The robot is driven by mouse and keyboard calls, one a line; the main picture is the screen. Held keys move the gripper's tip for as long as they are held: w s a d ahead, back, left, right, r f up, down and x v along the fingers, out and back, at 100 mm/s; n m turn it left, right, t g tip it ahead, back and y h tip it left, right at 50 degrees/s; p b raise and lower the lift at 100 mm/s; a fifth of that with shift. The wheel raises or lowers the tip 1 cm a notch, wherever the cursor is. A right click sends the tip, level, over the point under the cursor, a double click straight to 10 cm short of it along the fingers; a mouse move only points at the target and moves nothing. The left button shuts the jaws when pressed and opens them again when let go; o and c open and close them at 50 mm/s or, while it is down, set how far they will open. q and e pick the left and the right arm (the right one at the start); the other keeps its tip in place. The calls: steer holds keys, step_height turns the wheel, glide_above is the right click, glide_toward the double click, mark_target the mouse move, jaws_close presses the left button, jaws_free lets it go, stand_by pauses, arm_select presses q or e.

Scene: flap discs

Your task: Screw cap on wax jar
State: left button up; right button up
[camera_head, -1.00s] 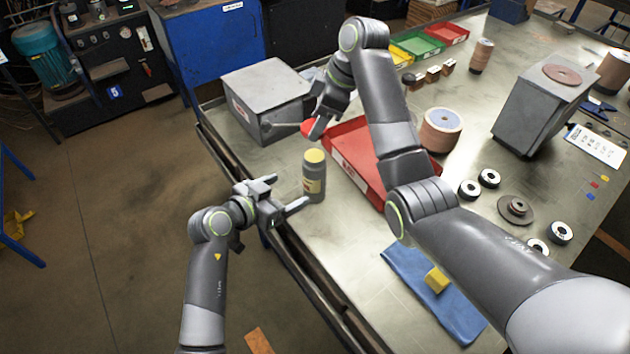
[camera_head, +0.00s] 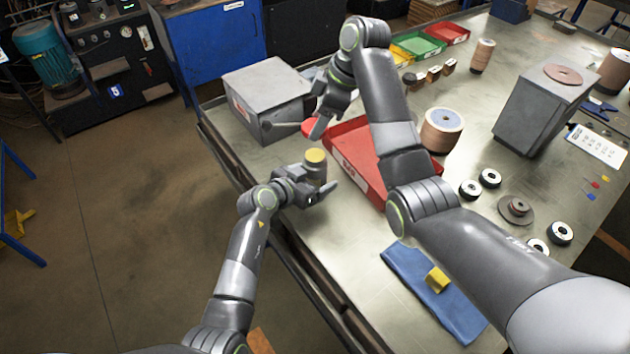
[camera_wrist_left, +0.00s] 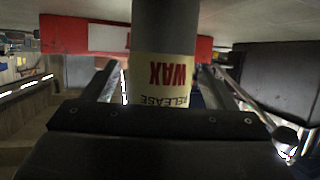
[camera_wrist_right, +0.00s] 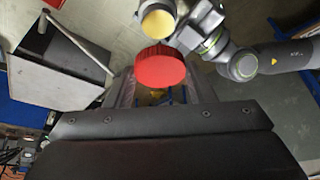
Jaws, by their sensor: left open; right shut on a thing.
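The wax jar (camera_head: 315,165) is a grey jar with a yellow open top, standing upright on the table. In the left wrist view its cream label (camera_wrist_left: 165,78) reads WAX RELEASE. My left gripper (camera_head: 320,187) is open, with its fingers on either side of the jar; I cannot tell if they touch it. The red cap (camera_head: 309,126) is held by my right gripper (camera_head: 317,129), above and behind the jar. In the right wrist view the ribbed red cap (camera_wrist_right: 160,66) is between the fingers, and the jar's yellow top (camera_wrist_right: 157,22) shows beyond it, apart from it.
A red tray (camera_head: 352,182) stands just right of the jar. A grey metal box (camera_head: 265,90) with a lever is behind left. The table's edge (camera_head: 285,240) is close on the left. A blue cloth (camera_head: 410,272) with a yellow block (camera_head: 437,279) lies in front.

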arm_select(q)
steer(key=c, duration=1.5)
arm_select(e)
glide_above(314, 155)
steer(key=d, duration=0.1)
steer(key=shift+f, duration=2.5)
steer(key=shift+d+f, duration=0.1)
steer(key=shift+f, duration=0.8)
steer(key=shift+f, duration=0.55)
